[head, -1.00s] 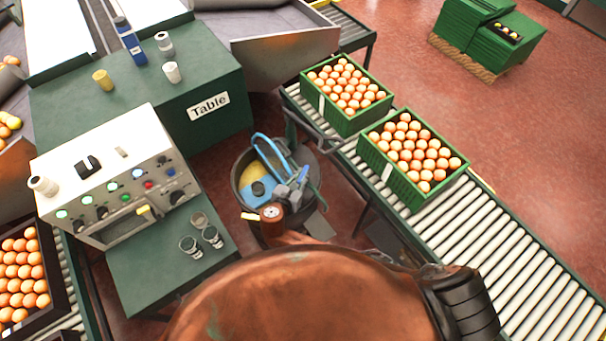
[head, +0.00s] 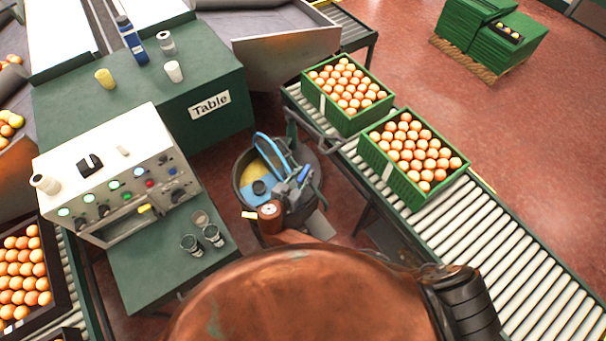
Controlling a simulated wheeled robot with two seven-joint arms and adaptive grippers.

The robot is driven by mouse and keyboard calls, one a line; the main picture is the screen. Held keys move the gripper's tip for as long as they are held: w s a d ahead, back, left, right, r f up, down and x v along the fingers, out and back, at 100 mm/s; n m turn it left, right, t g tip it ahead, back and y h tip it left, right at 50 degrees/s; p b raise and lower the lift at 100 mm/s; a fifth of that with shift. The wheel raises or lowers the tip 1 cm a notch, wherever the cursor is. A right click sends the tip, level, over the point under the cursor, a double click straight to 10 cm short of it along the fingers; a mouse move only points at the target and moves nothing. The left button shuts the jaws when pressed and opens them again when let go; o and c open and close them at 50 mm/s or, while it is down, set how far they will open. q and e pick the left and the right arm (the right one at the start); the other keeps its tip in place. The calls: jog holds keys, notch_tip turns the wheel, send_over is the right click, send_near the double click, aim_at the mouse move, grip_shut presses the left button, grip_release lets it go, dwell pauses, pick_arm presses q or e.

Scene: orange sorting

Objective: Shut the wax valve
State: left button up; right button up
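A white control box (head: 105,170) stands on the green bench at left, with several knobs and lit buttons on its front. A small yellow lever (head: 144,208) sits low on that front; I take it for the wax valve, but no label is readable. My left gripper is not in view.
The dark bin (head: 243,172) holds blue and yellow items. Glass jars (head: 192,244) stand on the bench shelf (head: 150,270) below the box. Green crates of oranges (head: 412,160) stand on the roller conveyor (head: 500,235) at right. A green table (head: 205,75) stands behind.

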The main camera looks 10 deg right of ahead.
jog(key=shift+a, duration=0.15)
jog(key=shift+s+a, duration=0.1)
jog(key=shift+a, duration=0.05)
jog(key=v, duration=0.7)
jog(key=shift+s+r, duration=0.2)
jog(key=shift+s, duration=0.05)
